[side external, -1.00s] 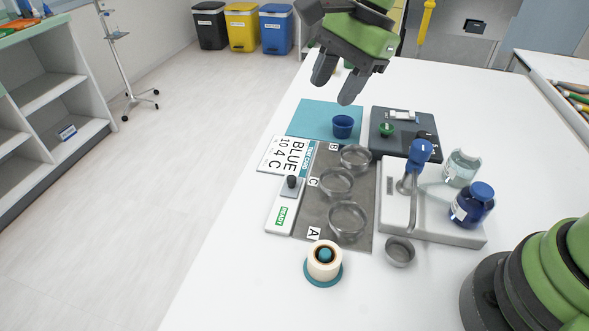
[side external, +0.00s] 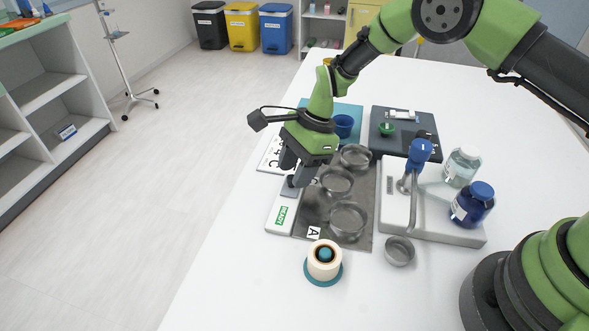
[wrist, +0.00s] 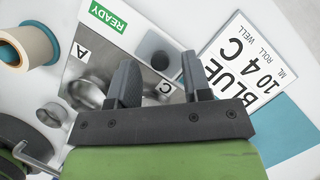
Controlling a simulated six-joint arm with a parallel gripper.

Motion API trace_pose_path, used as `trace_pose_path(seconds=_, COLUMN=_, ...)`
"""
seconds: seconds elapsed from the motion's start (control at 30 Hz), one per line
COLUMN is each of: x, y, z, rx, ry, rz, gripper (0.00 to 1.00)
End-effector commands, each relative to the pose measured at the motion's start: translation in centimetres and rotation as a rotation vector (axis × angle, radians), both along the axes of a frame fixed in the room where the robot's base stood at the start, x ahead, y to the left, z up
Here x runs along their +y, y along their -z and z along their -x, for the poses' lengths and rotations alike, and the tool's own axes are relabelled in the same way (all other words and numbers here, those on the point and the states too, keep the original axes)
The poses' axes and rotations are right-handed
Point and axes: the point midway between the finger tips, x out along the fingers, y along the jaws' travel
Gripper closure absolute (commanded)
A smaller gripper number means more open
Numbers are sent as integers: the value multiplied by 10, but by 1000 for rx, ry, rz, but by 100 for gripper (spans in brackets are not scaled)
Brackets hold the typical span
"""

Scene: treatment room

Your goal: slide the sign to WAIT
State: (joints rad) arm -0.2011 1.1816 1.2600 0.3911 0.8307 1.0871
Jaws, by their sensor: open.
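The sign is a pale slider plate (side external: 281,215) at the left edge of the grey mat, with a green READY label showing. READY also reads in the wrist view (wrist: 107,16). Its dark knob (wrist: 159,53) shows in the wrist view between and just beyond my fingertips; in the side view my gripper hides it. My gripper (side external: 292,176) is open and points down over the slider. In the wrist view, my gripper (wrist: 157,75) has one finger on each side of the knob's line. I cannot tell whether either finger touches the knob. No WAIT label is visible.
A tape roll (side external: 324,262) stands nearer. A blue cup (side external: 343,126) and a dispenser stand (side external: 430,229) are farther right.

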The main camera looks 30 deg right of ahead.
Motion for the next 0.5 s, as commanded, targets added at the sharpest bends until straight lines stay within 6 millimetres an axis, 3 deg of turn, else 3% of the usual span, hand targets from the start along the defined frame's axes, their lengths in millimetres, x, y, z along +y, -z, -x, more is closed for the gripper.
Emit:
trace_pose_path(seconds=0.37, x=3, y=7, z=0, rx=-1, ry=0, rz=1, gripper=55)
trace_pose_path(seconds=0.5, x=3, y=7, z=0, rx=-1, ry=0, rz=1, gripper=85)
